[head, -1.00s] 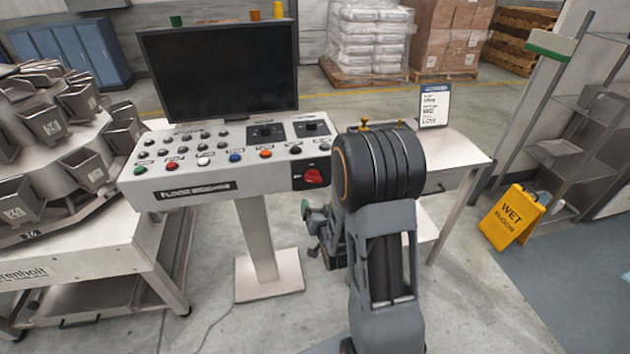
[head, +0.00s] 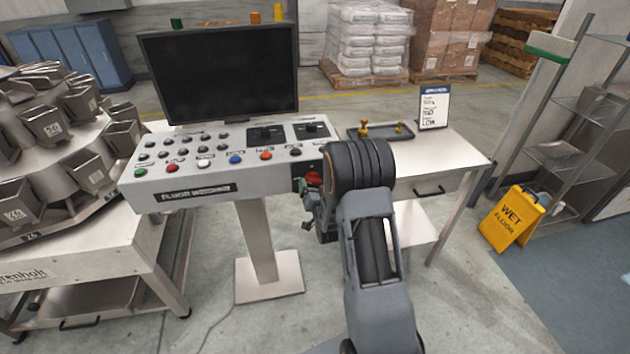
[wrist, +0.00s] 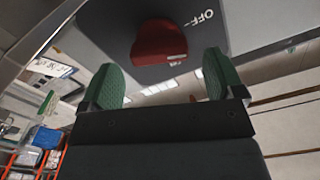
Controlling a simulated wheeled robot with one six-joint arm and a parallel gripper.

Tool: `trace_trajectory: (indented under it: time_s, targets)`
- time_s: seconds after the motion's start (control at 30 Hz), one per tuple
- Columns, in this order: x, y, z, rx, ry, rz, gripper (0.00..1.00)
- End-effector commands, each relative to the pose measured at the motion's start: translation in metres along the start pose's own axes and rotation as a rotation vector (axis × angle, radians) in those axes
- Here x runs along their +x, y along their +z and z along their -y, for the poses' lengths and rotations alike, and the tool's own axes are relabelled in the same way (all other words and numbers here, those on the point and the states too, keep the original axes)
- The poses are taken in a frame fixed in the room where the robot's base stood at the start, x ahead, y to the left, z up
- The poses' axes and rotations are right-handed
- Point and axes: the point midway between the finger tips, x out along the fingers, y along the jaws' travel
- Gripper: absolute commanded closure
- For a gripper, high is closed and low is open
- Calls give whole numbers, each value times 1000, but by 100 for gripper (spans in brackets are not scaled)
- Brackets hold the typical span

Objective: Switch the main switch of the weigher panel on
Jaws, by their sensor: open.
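The weigher panel (head: 215,165) is a light grey console on a pedestal. Its main switch (head: 314,179) is a red rotary knob on a dark plate at the right end of the front face, partly hidden by my arm. In the wrist view the red knob (wrist: 158,45) shows close up, with the word OFF on the plate to its right. My gripper (wrist: 159,60) is open. Its two green-padded fingers stand either side of the knob in that view, apart from it. In the head view my gripper (head: 306,207) is just below the switch, mostly hidden behind my arm.
Several coloured buttons (head: 235,158) line the panel. A dark monitor (head: 222,70) stands behind it. A steel table (head: 455,150) with a tray (head: 385,131) and a sign (head: 434,106) is at right. A yellow wet-floor sign (head: 512,216) stands beyond. The weigher (head: 60,200) is at left.

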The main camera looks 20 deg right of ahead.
Motion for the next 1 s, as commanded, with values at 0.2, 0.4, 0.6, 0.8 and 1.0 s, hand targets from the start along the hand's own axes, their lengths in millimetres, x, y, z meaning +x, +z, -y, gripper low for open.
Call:
trace_trajectory:
  time_s: [0.2, 0.4, 0.6, 0.8, 1.0]
  targets:
    - [18, 0, 0, 0, 0, 0, 13]
    - [23, 0, 0, 0, 0, 0, 13]
    - [23, 0, 0, 0, 0, 0, 13]
    - [22, 0, 0, 0, 0, 0, 32]
    - [22, 0, 0, 0, 0, 0, 51]
